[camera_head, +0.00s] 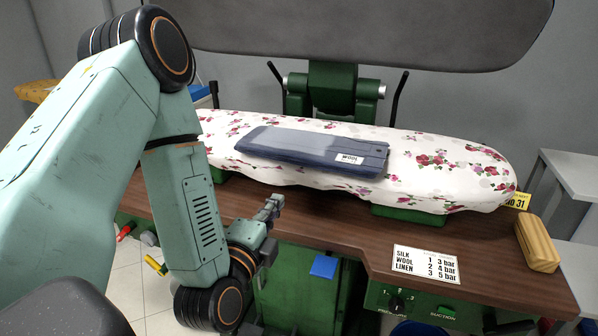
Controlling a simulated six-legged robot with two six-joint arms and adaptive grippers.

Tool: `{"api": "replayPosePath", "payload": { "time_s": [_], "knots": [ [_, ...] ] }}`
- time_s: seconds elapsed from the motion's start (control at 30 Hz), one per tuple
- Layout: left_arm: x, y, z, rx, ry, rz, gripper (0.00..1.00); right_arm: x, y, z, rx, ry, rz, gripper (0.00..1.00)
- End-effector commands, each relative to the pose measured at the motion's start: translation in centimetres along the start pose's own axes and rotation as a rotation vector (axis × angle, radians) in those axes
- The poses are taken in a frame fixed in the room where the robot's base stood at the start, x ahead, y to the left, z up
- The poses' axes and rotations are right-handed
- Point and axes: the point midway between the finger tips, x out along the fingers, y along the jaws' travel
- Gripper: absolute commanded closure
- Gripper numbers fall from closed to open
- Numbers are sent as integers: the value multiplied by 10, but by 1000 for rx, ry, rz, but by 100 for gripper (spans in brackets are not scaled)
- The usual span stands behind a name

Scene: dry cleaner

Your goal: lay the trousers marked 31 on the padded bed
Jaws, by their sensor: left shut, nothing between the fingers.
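Folded dark blue trousers (310,150) lie flat on the padded bed (450,165), which has a white cover with red flowers. A white label reading WOOL (350,159) is on their right end. A yellow tag reading NO 31 (517,201) shows at the right end of the bed, partly hidden behind it. My left gripper (274,203) is shut and empty, in front of the bed's near edge and below the trousers, apart from them. My right gripper is not in view.
The brown wooden table (340,230) carries a card listing silk, wool and linen pressures (426,264) and a yellow-brown block (537,244). A large grey upper press plate (350,35) hangs over the bed's back. A dial (397,303) is on the green front. Grey shelves (572,175) stand at right.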

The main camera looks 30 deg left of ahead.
Motion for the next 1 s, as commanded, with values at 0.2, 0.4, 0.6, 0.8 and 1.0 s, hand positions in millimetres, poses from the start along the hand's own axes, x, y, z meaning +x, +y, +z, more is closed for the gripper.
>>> {"api": "replayPosePath", "payload": {
  "time_s": [0.2, 0.4, 0.6, 0.8, 1.0],
  "knots": [
    [6, 2, 1, 12, -4, -3, 100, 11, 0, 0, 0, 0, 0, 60],
    [17, 4, 1, 11, -2, -2, 100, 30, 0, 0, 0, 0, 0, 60],
    [34, 2, 0, 15, 5, -4, 100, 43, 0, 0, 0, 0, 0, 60],
    [71, 1, 0, 14, 5, -2, 100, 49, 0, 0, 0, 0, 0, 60],
    [107, 1, 0, 14, 4, -2, 100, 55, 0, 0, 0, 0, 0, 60]
  ]
}}
